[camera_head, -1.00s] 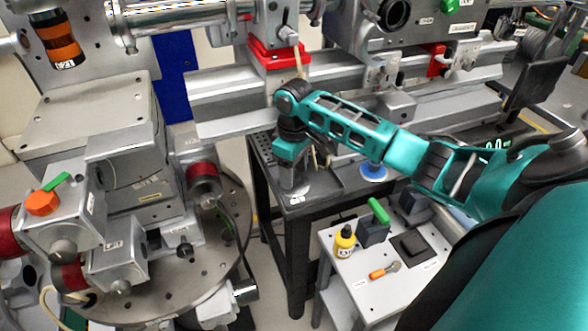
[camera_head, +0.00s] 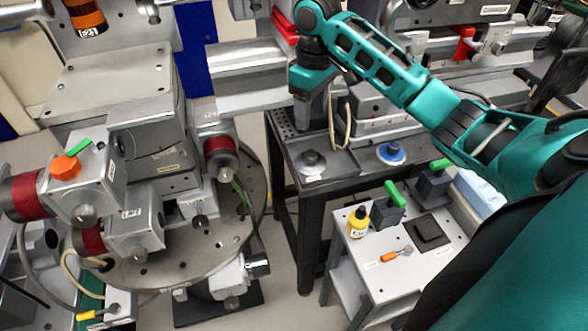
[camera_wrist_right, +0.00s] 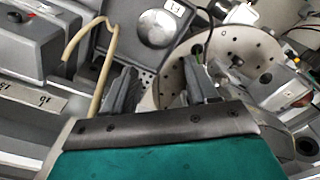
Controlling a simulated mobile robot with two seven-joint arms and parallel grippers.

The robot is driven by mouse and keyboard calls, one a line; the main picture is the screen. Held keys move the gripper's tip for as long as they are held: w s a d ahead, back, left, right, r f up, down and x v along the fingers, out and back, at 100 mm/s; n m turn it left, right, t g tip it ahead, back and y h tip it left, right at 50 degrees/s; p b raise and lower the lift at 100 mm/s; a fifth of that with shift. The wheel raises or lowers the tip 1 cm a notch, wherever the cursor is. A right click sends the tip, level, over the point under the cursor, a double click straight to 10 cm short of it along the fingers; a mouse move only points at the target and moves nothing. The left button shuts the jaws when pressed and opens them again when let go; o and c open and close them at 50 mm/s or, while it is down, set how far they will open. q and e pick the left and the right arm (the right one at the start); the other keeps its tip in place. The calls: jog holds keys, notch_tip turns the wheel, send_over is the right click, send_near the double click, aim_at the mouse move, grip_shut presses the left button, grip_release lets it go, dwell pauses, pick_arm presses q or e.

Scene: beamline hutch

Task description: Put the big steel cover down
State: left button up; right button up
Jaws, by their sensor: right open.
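The big steel cover (camera_head: 312,168), a round silvery disc with a darker knob on top, lies flat on the dark bench near its left front corner. It also shows in the right wrist view (camera_wrist_right: 150,32), at the top, beyond the fingers. My right gripper (camera_head: 314,116) hangs above the cover, clear of it. Its two fingers stand apart in the right wrist view (camera_wrist_right: 160,88), with nothing between them. My left gripper is out of view.
A blue disc with a knob (camera_head: 391,153) lies on the bench to the right. A beige bent tube (camera_head: 340,130) stands close beside my right gripper. A white cart (camera_head: 385,272) holds a yellow bottle (camera_head: 358,221) and green-handled blocks. A round perforated stage is at left.

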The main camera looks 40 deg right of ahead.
jog(key=s+a+f+t+y, duration=0.35)
jog(key=a+f+t, duration=0.25)
jog(key=a+f, duration=0.95)
jog(key=s+a+f+m+t+h, duration=0.1)
jog(key=s+f+t, duration=0.3)
jog(key=s, duration=0.9)
jog(key=shift+a+f+t, duration=0.3)
jog(key=shift+a+f, duration=0.2)
jog(key=shift+f, duration=0.4)
jog(key=shift+h, duration=0.25)
